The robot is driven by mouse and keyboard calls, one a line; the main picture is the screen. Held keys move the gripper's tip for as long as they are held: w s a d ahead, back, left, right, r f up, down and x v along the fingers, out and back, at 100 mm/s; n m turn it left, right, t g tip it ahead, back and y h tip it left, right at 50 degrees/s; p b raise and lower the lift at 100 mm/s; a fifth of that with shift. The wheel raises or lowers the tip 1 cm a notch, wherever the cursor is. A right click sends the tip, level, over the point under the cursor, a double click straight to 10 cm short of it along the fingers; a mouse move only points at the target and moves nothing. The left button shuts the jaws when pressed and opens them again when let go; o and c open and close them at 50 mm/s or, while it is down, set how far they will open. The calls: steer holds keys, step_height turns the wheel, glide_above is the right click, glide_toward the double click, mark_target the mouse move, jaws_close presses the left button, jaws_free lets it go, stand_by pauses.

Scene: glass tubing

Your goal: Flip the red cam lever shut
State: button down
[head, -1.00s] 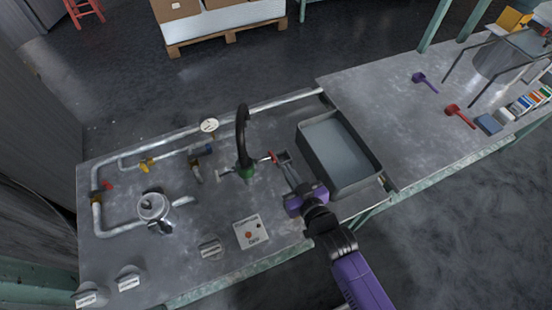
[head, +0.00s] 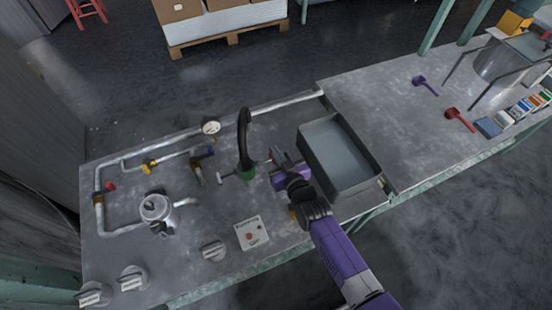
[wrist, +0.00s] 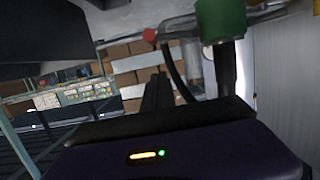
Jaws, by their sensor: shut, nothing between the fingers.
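In the wrist view the green coupling (wrist: 220,20) is at the top right. The red cam lever shows as a small red end (wrist: 148,35) left of the coupling in the wrist view. In the head view my gripper mostly hides it. A pale lever end (head: 221,181) sticks out on the coupling's left side. My gripper (head: 277,157) is shut and empty, just right of the coupling beside the red lever. Contact with the lever cannot be told.
A grey open tray (head: 378,172) stands close to the right of my gripper. Metal piping with a gauge (head: 211,128) runs behind and left. A steel pot-like fitting (head: 155,208) and a control box (head: 251,233) are on the bench. Purple and red scoops (head: 459,117) lie far right.

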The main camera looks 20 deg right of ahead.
steer(key=shift+s+f+b, duration=0.15)
steer(key=shift+f+b, duration=0.15)
steer(key=shift+f, duration=1.55)
steer(key=shift+f+b, duration=0.2)
steer(key=shift+b, duration=0.25)
